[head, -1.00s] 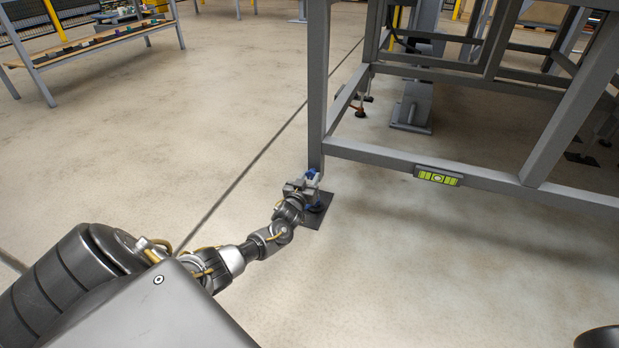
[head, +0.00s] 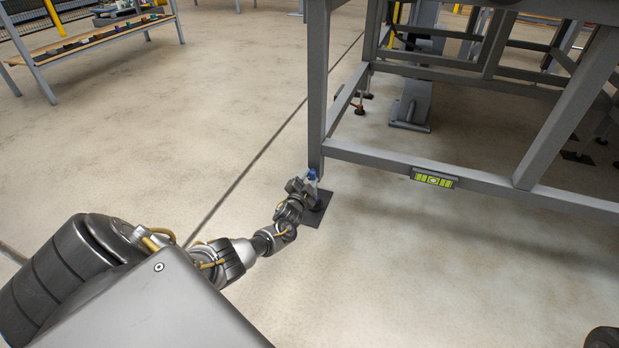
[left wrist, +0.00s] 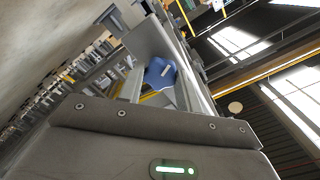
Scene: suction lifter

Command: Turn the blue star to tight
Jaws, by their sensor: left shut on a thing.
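The blue star (head: 312,175) is a knob at the foot of the near leg of the grey steel frame (head: 317,100), just above a dark floor plate (head: 314,212). In the left wrist view the blue star (left wrist: 160,73) shows between my fingers. My left gripper (head: 305,184) is shut on the blue star from the near side and hides part of it in the head view. My right gripper is out of view.
A spirit level (head: 434,179) with a yellow-green face is on the frame's lower rail (head: 480,182). A grey post (head: 411,105) stands behind the frame. A long bench (head: 95,40) with small parts stands at the back left. The floor left of the leg is clear.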

